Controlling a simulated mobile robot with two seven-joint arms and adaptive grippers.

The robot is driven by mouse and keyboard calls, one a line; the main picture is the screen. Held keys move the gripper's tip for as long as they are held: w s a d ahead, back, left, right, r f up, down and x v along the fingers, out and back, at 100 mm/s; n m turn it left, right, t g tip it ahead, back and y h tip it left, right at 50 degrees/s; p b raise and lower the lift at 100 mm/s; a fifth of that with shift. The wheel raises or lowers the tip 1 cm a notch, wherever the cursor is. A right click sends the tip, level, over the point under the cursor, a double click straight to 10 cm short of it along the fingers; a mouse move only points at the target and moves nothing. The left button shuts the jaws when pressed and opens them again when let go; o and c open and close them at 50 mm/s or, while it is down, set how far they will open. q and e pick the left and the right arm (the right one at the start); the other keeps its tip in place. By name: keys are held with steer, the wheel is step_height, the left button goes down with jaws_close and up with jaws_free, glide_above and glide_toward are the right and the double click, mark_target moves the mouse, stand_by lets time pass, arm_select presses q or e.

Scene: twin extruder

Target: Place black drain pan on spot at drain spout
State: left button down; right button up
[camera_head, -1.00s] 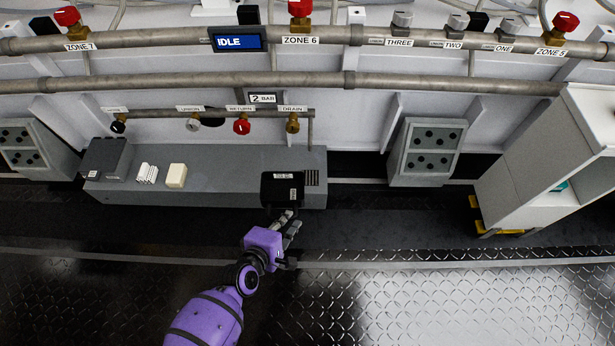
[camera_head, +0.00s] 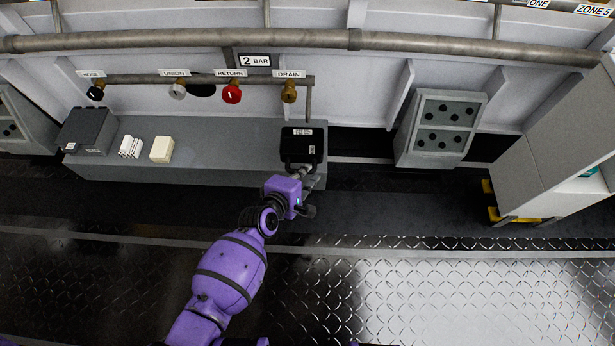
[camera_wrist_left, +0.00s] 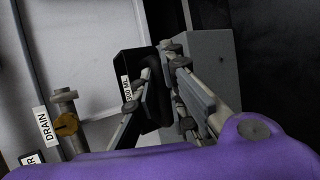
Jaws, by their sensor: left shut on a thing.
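The black drain pan (camera_head: 301,146) is a small box with a white label, at the right end of the grey bench below the DRAIN valve (camera_head: 289,92). My left gripper (camera_head: 298,171) is shut on its near side. In the left wrist view the gripper fingers (camera_wrist_left: 160,95) close around the edge of the pan (camera_wrist_left: 130,65). The drain spout pipe (camera_head: 308,100) comes down just behind the pan. The marked spot is hidden, and I cannot tell whether the pan touches the bench top. My right gripper is not in view.
On the grey bench (camera_head: 220,150) stand a dark grey box (camera_head: 88,130), white cylinders (camera_head: 130,147) and a cream block (camera_head: 162,150). A grey panel box (camera_head: 441,128) stands to the right.

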mark_target(302, 152)
arm_select(q)
steer(key=shift+w+d+f+b, duration=0.25)
steer(key=shift+w+f+b, duration=0.3)
steer(key=shift+w+f, duration=0.35)
steer(key=shift+f, duration=0.05)
steer(key=f+b, duration=0.1)
steer(key=b, duration=0.1)
steer(key=f+b, duration=0.2)
steer(key=shift+w+d+f, duration=0.1)
steer(key=shift+w+f, duration=0.05)
steer(key=shift+w, duration=0.05)
steer(key=c, duration=1.8)
jaws_free()
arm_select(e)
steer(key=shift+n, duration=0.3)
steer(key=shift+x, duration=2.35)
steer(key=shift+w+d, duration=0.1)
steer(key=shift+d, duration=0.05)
